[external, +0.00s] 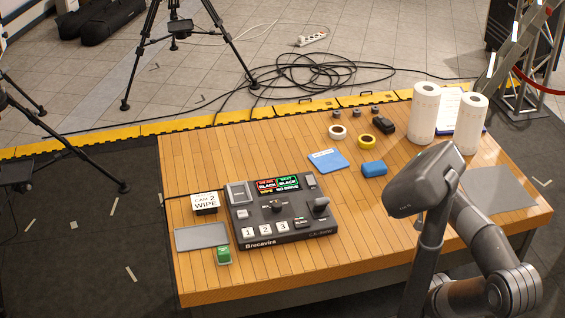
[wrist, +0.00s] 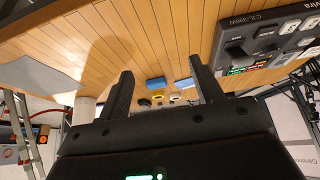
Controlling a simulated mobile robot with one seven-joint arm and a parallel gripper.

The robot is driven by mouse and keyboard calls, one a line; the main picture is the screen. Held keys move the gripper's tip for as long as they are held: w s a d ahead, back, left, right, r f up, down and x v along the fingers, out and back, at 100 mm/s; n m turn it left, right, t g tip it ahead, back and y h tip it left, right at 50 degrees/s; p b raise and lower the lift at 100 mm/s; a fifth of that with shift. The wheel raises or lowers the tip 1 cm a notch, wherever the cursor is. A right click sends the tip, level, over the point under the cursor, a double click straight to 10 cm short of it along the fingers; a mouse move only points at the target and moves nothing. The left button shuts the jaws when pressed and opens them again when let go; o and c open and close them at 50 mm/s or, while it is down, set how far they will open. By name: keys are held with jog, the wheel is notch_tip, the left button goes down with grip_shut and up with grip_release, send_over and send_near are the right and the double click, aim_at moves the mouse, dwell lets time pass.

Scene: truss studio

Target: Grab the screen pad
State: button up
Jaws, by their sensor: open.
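I cannot tell for sure which item is the screen pad. A small thick blue block (external: 374,168) lies on the wooden table (external: 190,165), right of a flat blue packet (external: 328,160) with a pale printed edge. In the wrist view the blue block (wrist: 156,83) shows between my fingers, well beyond them, with the blue packet (wrist: 184,83) beside it. My gripper (wrist: 160,66) is open and empty, apart from both. In the external view my arm is at the table's front right, and its fingertips are not clearly visible.
A black switcher console (external: 285,235) stands left of centre. Yellow tape (external: 367,141) and white tape (external: 338,131) lie behind the blue items, near a small black object (external: 387,127). Two white paper rolls (external: 425,112) stand back right. A grey mat (external: 500,190) lies at right.

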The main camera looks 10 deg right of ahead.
jog(key=w+a+r+n+g, duration=0.2)
jog(key=w+a+r+n, duration=0.2)
jog(key=w+a+n, duration=0.55)
jog(key=n+g, duration=0.4)
jog(key=n, duration=2.2)
send_over(224, 248)
notch_tip(224, 248, down, 9)
jog(key=shift+n, duration=0.25)
jog(key=f, duration=0.4)
jog(key=shift+s+f, duration=0.25)
jog(key=shift+f, duration=0.05)
jog(key=f, duration=0.6)
jog(key=shift+w+f, duration=0.2)
